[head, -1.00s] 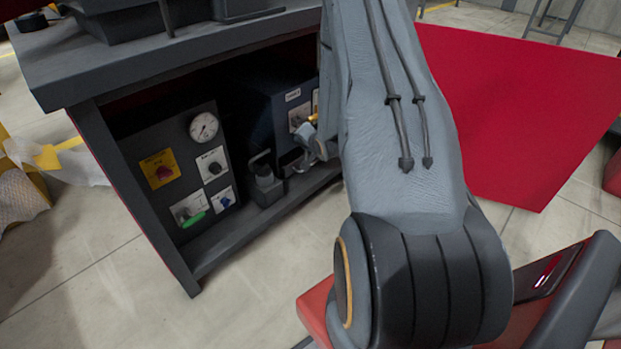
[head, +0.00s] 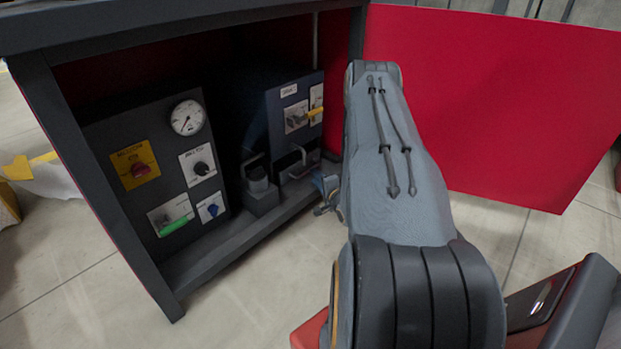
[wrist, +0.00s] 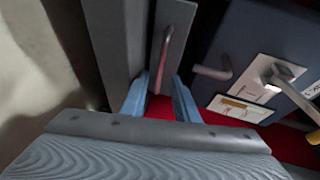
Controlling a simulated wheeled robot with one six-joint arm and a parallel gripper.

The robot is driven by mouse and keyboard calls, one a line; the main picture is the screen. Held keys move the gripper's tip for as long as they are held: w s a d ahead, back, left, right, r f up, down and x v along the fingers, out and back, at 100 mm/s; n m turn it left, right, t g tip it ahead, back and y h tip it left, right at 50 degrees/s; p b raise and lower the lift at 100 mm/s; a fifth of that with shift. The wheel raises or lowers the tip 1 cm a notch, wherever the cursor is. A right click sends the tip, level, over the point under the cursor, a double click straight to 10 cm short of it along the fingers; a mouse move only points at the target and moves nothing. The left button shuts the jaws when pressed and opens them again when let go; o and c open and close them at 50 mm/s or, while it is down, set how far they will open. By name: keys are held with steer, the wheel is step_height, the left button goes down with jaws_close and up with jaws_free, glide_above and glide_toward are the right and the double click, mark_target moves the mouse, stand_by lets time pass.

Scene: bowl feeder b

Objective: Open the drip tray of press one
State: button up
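The press is a dark blue-grey box (head: 294,108) inside the cabinet, with a label too small to read and a yellow lever (head: 317,112). Low on its front is a drawer-like tray with a U-shaped handle (head: 296,160), seemingly the drip tray; it looks closed. My gripper (head: 326,191) is just right of the tray and partly hidden by my arm. In the wrist view its two blue fingers (wrist: 160,92) are apart with nothing between them. A reddish bar handle (wrist: 166,52) on a grey plate lies ahead of them, apparently the tray handle; contact cannot be told.
A control panel with a gauge (head: 187,117), knobs and a green handle (head: 174,226) stands left. A block with a second handle (head: 258,184) is beside the tray. The cabinet post (head: 95,190) and red side panel (head: 480,110) flank the opening. The floor in front is clear.

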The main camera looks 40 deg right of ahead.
steer(key=shift+b+x, duration=0.95)
steer(key=shift+x, duration=1.25)
jaws_close()
